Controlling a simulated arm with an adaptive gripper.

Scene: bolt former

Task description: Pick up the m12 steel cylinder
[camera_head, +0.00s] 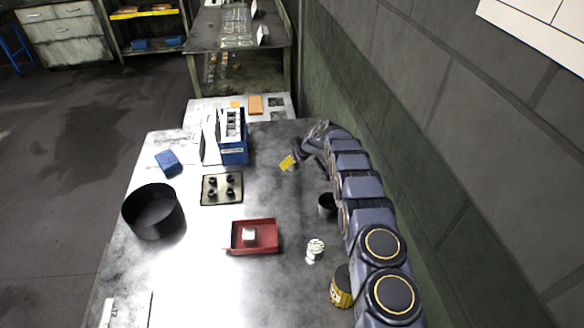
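A short bright metal cylinder (249,236) stands in the red tray (268,223) near the middle of the table; I cannot read any size mark on it. A small whitish, striped round piece (315,248) stands on the table to the right of the tray. My gripper (300,152) is at the far right part of the table, well beyond the tray and apart from the metal cylinder. A small yellow piece (288,162) shows at or beside the gripper; I cannot tell whether it is held. The finger opening is too small to make out.
A black bin (153,212) stands at left. A dark plate with several black pegs (222,189), a blue block (167,162) and a blue-and-white box (234,150) are farther back. A dark cup (327,205) and a yellow-black can (341,290) stand near my arm. The front middle is clear.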

